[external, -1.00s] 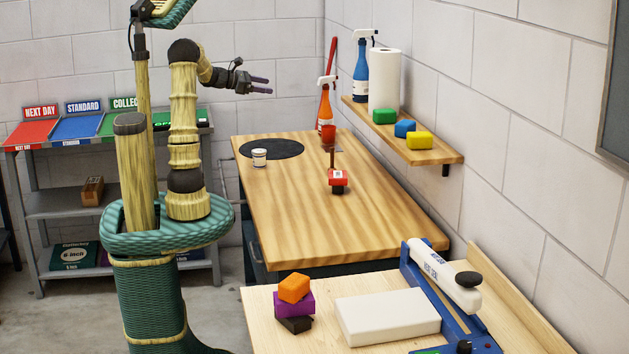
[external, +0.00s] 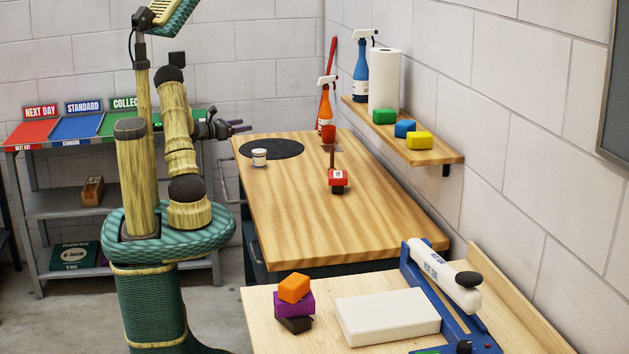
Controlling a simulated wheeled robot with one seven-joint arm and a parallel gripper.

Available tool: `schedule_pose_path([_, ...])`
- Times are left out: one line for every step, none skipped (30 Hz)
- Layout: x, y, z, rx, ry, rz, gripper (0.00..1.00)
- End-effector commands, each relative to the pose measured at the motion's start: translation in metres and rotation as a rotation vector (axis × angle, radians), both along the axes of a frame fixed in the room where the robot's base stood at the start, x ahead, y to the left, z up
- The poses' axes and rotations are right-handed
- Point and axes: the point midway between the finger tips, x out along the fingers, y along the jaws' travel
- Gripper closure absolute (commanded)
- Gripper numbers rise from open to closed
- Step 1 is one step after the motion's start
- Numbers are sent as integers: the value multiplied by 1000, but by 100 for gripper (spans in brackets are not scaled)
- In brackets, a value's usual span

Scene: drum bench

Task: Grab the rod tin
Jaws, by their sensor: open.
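An orange spray bottle (external: 326,108) stands at the far end. A wall shelf (external: 430,157) overhangs the right side. The bench front is clear.

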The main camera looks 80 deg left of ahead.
Motion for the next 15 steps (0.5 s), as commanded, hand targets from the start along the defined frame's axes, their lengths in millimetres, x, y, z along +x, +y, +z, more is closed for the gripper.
schedule_pose_path([0, 0, -26, -14, -3, 0, 26])
schedule_pose_path([0, 0, -38, -13, -3, 0, 26])
schedule_pose_path([0, 0, -54, -13, -3, 0, 26])
schedule_pose_path([0, 0, -66, -12, -2, 0, 26])
schedule_pose_path([0, 0, -77, -11, -3, 0, 26])
schedule_pose_path([0, 0, -90, -10, -3, 0, 26])
schedule_pose_path([0, 0, -99, -8, -2, 0, 26])
schedule_pose_path([1, -1, -107, -7, -2, -1, 26])
schedule_pose_path([1, 0, -115, -5, -1, -1, 26])
schedule_pose_path([1, 0, -120, -3, -1, -1, 26])
schedule_pose_path([1, 0, -124, -2, -1, -1, 26])
schedule_pose_path([1, 0, -127, 0, 0, -1, 26])
schedule_pose_path([1, 0, -128, 1, -1, -1, 26])
schedule_pose_path([1, 0, -128, 2, 0, -1, 26])
schedule_pose_path([1, 0, -129, 3, 0, -1, 26])
